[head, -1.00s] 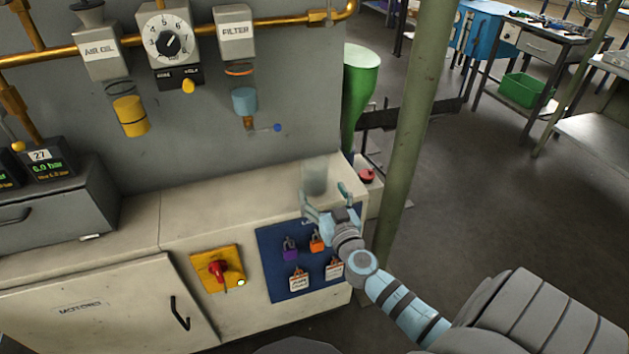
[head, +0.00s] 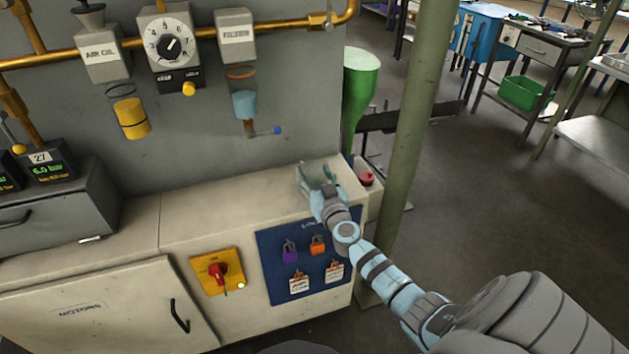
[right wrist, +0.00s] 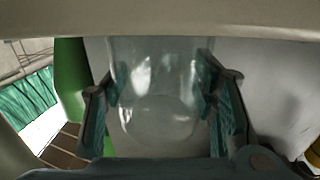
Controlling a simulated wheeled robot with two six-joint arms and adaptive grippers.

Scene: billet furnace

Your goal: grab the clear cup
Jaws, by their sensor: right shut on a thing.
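The clear cup (right wrist: 160,85) fills the middle of the right wrist view, see-through, with a rounded base. My right gripper (head: 317,178) is at the right end of the cabinet top, its fingers on either side of the cup and shut on it. In the right wrist view the teal pads of the gripper (right wrist: 165,110) flank the cup's walls. In the head view the cup is faint and mostly hidden by the fingers. I cannot tell whether it touches the cabinet top. My left gripper is not in view.
The beige cabinet (head: 215,205) has free room on its top left of the cup. A red button (head: 366,178) and a green post (head: 412,130) stand close on the right. A grey panel with gauges and pipes rises behind. A green container (head: 358,95) stands behind right.

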